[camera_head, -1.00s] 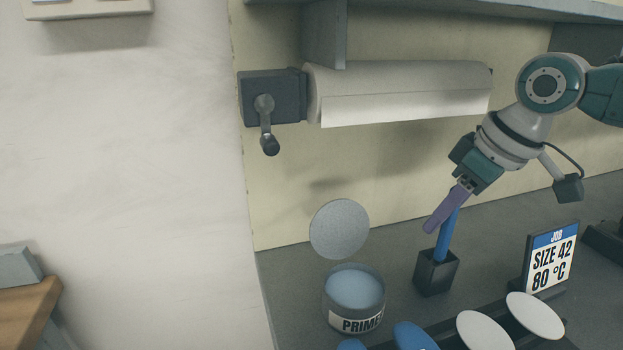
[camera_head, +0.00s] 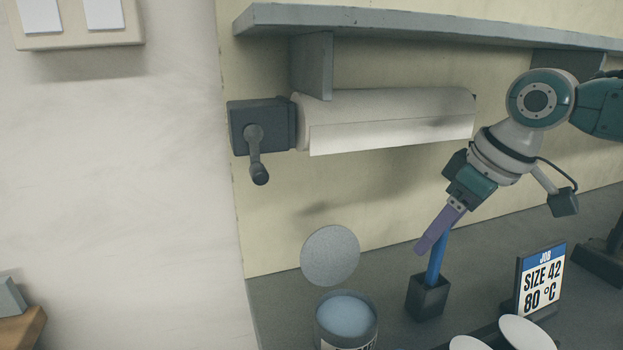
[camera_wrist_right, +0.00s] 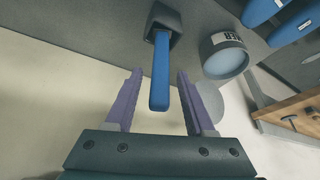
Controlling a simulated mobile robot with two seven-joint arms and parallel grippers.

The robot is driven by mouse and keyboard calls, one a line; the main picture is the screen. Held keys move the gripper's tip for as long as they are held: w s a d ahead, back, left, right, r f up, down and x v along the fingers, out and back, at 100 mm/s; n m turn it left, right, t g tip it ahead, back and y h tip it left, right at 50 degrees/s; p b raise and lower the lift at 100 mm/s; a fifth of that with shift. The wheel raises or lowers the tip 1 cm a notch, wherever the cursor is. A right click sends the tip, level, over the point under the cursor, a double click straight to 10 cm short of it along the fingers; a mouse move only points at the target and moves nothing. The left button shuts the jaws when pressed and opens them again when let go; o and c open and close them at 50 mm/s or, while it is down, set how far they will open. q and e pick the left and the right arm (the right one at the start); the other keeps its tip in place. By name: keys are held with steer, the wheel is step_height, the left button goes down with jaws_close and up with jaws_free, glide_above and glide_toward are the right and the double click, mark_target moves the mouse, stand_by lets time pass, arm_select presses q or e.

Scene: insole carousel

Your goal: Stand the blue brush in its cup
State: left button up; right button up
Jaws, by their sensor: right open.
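The blue brush (camera_head: 437,258) stands in its dark square cup (camera_head: 428,298), leaning slightly, with its lower end hidden inside. In the right wrist view the blue handle (camera_wrist_right: 160,72) rises from the cup (camera_wrist_right: 172,22) toward the camera. My right gripper (camera_head: 425,248) is at the upper part of the handle. In the right wrist view my right gripper (camera_wrist_right: 156,84) is open, its purple fingers on either side of the handle with gaps between. My left gripper is not in view.
An open primer tin (camera_head: 347,318) with its round lid (camera_head: 330,256) behind it stands left of the cup. A job sign (camera_head: 541,280) and pale insoles (camera_head: 525,333) are to the right. A paper roll (camera_head: 390,120) hangs on the wall above.

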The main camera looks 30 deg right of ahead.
steer(key=a+p+v, duration=0.1)
steer(key=p+v, duration=0.1)
steer(key=v, duration=0.8)
steer(key=shift+n+g, duration=0.7)
steer(key=shift+g, duration=0.2)
steer(key=s+a+f, duration=0.5)
steer(key=a+f, duration=0.1)
steer(key=f, duration=0.1)
steer(key=s+a+f, duration=0.3)
steer(key=f, duration=0.1)
steer(key=shift+s, duration=0.3)
steer(key=s+a+m, duration=0.1)
steer(key=s+a, duration=0.4)
steer(key=a, duration=0.5)
steer(key=shift+a+r+t+h, duration=0.3)
steer(key=shift+r+t, duration=0.05)
steer(key=shift+t, duration=0.05)
steer(key=shift+s, duration=0.1)
